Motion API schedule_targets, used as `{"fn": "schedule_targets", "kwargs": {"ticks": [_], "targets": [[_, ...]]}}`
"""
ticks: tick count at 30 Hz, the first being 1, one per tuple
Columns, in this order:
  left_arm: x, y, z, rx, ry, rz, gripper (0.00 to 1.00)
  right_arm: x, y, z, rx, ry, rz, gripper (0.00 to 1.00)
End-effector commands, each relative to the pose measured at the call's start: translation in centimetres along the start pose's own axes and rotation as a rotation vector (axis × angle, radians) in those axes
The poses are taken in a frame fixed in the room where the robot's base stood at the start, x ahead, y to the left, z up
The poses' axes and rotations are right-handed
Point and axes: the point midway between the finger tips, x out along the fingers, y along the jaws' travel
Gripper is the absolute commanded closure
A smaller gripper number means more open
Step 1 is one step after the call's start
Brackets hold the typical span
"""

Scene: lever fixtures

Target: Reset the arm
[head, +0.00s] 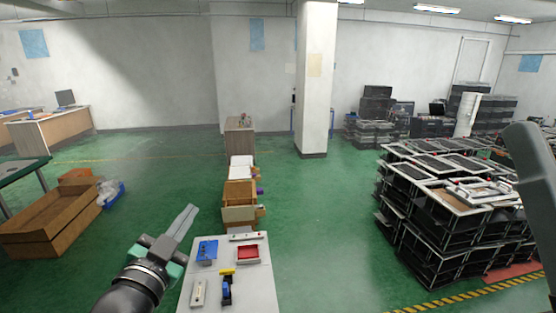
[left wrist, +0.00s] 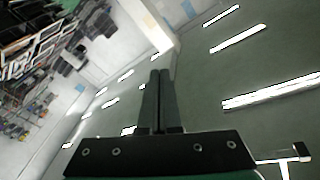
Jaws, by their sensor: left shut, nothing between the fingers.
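My left gripper (head: 188,217) is raised at the left of the table in the head view, pointing up and to the right. Its fingers are together with nothing between them, and they also show shut in the left wrist view (left wrist: 160,75). The white table (head: 262,290) carries a blue fixture (head: 207,250), a red tray-like fixture (head: 248,253), a yellow piece (head: 227,271), a dark blue upright fixture (head: 226,290) and a pale panel (head: 199,292). The left gripper is apart from all of them. My right gripper cannot be made out.
Wooden boxes (head: 240,192) stand in a row behind the table. Stacked black crates (head: 440,240) fill the right side. A brown wooden box (head: 45,230) lies at the left. Green floor is free on both sides of the row. The left wrist view shows mostly ceiling lights and walls.

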Motion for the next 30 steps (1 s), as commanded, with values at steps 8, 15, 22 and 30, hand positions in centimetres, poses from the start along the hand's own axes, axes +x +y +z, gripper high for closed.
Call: {"fn": "schedule_targets", "kwargs": {"ticks": [8,15,22,30], "targets": [[-14.5,-8.3,-17.1,-0.234,0.515,-0.256,1.0,0.0,0.0,0.0,0.0,0.0,0.0,0.5],[-21.1,-10.6,-20.2,-0.491,0.72,-0.268,1.0,0.0,0.0,0.0,0.0,0.0,0.0,0.5],[-21.0,-10.6,-20.2,-0.521,0.724,-0.256,1.0,0.0,0.0,0.0,0.0,0.0,0.0,0.5],[-21.0,-10.6,-20.2,-0.521,0.724,-0.256,1.0,0.0,0.0,0.0,0.0,0.0,0.0,0.5]]}}
